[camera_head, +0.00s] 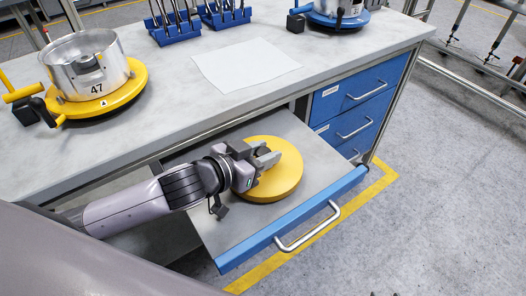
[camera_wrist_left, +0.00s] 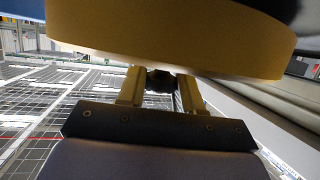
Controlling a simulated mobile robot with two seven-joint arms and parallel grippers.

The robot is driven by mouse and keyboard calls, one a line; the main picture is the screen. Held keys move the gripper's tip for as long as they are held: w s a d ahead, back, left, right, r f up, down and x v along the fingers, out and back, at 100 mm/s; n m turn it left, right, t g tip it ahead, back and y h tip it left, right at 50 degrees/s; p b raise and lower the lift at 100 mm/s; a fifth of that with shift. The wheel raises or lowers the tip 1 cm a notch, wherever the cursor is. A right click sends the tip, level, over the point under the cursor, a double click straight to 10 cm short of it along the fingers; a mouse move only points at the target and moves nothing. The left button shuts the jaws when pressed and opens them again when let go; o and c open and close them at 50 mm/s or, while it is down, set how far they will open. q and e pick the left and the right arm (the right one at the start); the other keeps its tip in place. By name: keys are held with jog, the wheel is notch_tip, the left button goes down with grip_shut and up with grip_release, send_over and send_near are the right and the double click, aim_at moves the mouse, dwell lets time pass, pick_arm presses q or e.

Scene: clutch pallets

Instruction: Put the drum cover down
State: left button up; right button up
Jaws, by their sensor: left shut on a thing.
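The drum cover (camera_head: 286,179) is a round yellow disc. In the head view it is at the open drawer (camera_head: 317,146), over its grey inner surface. My left gripper (camera_head: 266,157) reaches in from the left and is shut on the cover near its upper left part. In the left wrist view the cover (camera_wrist_left: 170,35) fills the top, with the fingers of my left gripper (camera_wrist_left: 160,88) against it. I cannot tell whether the cover touches the drawer surface or is slightly above it. My right gripper is not in view.
A metal drum marked 47 (camera_head: 88,68) stands on a yellow base on the worktop (camera_head: 180,95). A white sheet (camera_head: 245,66), blue tool racks (camera_head: 175,27) and another drum on a blue base (camera_head: 337,18) are behind. Closed blue drawers (camera_head: 352,92) are to the right.

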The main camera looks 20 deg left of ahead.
pick_arm(q)
jog(key=shift+s+f, duration=0.1)
jog(key=shift+f, duration=0.4)
jog(key=o, duration=1.1)
jog(key=shift+f, duration=0.2)
jog(key=shift+s, duration=0.1)
jog(key=shift+r, duration=0.2)
jog(key=v, duration=0.6)
jog(key=r+v, duration=0.1)
jog(key=v, duration=0.5)
jog(key=shift+r, duration=0.15)
